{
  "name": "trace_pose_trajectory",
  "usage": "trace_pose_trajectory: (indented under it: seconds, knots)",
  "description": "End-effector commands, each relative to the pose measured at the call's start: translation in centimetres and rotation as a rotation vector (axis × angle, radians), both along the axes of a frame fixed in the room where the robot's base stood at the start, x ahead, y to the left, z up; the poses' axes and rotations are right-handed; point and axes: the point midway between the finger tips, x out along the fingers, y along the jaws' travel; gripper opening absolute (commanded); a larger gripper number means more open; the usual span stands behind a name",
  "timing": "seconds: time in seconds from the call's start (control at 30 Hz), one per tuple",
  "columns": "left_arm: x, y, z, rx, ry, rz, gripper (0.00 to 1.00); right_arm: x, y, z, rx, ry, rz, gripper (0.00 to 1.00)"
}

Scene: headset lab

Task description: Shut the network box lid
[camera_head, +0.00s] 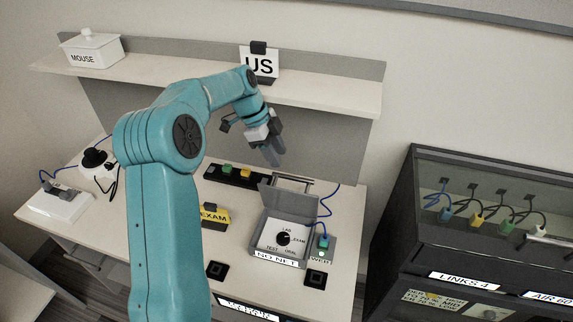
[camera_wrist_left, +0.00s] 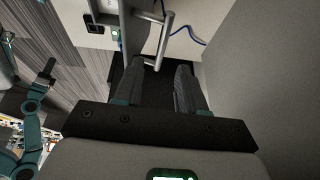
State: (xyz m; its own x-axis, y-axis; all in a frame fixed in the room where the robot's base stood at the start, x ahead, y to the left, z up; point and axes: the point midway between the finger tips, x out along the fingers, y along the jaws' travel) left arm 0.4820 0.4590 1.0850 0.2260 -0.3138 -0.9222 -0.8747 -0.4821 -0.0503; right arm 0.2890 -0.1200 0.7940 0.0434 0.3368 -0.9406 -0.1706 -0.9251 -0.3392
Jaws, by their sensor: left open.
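The network box (camera_head: 265,242) is a grey box on the desk, with a dial inside and a "NO NET" label at its front. Its lid (camera_head: 287,203) stands raised at the back, and a bar handle (camera_head: 293,180) sticks out behind it. My left gripper (camera_head: 272,155) is open and empty, above and behind the lid. In the left wrist view, the handle (camera_wrist_left: 163,40) lies just beyond the open fingers (camera_wrist_left: 158,88), apparently not held. My right arm appears at lower left there, with a small dark gripper (camera_wrist_left: 46,72); its opening is unclear.
A teal plug (camera_head: 323,242) with a blue cable sits right of the box. A dark strip with coloured blocks (camera_head: 237,174) lies behind left, and a yellow EXAM block (camera_head: 214,215) at left. A shelf (camera_head: 320,92) overhangs behind. A dark cabinet (camera_head: 480,235) stands at right.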

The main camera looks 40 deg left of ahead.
Motion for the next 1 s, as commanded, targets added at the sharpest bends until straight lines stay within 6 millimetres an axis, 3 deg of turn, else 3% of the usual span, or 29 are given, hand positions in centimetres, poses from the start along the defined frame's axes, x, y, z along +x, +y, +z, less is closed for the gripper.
trace_pose_trajectory:
  seconds: [0.27, 0.7, 1.0]
  knots:
    - [-0.2, -0.6, -0.7, -0.002, 0.002, -0.001, 0.4, 0.0, 0.0, 0.3, 0.0, 0.0, 0.0, 0.0]
    - [1.2, -2.5, -6.5, 0.0, 0.001, -0.001, 0.4, 0.0, 0.0, 1.8, 0.0, 0.0, 0.0, 0.0]
    - [1.4, -2.4, -7.0, 0.0, 0.0, 0.0, 0.4, 0.0, 0.0, 1.8, 0.0, 0.0, 0.0, 0.0]
